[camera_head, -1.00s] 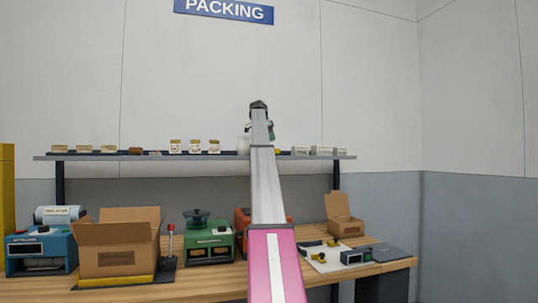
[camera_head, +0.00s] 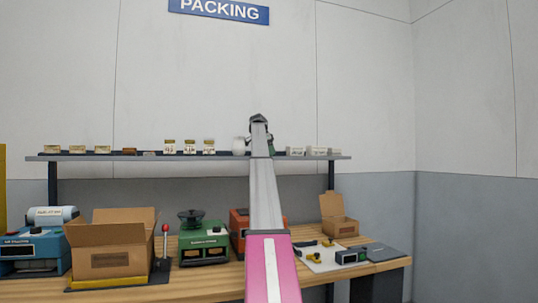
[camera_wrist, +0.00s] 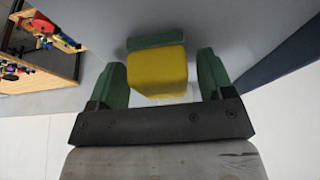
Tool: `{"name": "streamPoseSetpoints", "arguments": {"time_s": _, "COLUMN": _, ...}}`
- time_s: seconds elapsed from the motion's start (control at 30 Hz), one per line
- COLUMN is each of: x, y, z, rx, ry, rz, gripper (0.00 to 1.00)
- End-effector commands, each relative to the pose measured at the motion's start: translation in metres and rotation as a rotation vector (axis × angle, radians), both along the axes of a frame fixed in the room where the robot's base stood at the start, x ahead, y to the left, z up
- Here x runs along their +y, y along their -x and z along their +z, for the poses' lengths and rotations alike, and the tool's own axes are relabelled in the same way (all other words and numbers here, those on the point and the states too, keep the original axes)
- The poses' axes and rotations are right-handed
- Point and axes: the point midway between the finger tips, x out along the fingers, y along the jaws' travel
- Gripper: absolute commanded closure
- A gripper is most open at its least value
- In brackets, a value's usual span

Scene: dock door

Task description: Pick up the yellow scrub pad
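The yellow scrub pad (camera_wrist: 158,72) is a yellow block with a green layer along its upper edge in the wrist view. It lies between the two green fingers of my gripper (camera_wrist: 162,72). The fingers stand apart, and a narrow gap shows between the pad and the right finger. The left finger is very close to the pad; I cannot tell whether it touches. In the head view my gripper (camera_head: 260,138) is at the wall shelf (camera_head: 100,157), and my arm hides the pad there. What supports the pad is not clear.
Several small labelled boxes (camera_head: 190,147) stand on the shelf left of my gripper, and more pale ones (camera_head: 315,151) to its right. A white round item (camera_head: 240,146) is just left of it. The workbench (camera_head: 215,275) below holds machines and cardboard boxes (camera_head: 110,262).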

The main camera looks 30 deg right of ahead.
Motion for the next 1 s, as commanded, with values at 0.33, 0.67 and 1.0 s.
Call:
{"name": "streamPoseSetpoints", "arguments": {"time_s": 0.33, "x": -0.001, "y": 0.0, "z": 0.0, "rx": -0.001, "ry": 0.0, "rz": -0.002, "gripper": 0.76}}
{"name": "streamPoseSetpoints", "arguments": {"time_s": 0.67, "x": -0.001, "y": -0.002, "z": 0.014, "rx": -0.002, "ry": 0.0, "rz": -0.001, "gripper": 0.76}}
{"name": "streamPoseSetpoints", "arguments": {"time_s": 1.0, "x": -0.002, "y": -0.003, "z": 0.074, "rx": -0.003, "ry": 0.001, "rz": -0.001, "gripper": 0.76}}
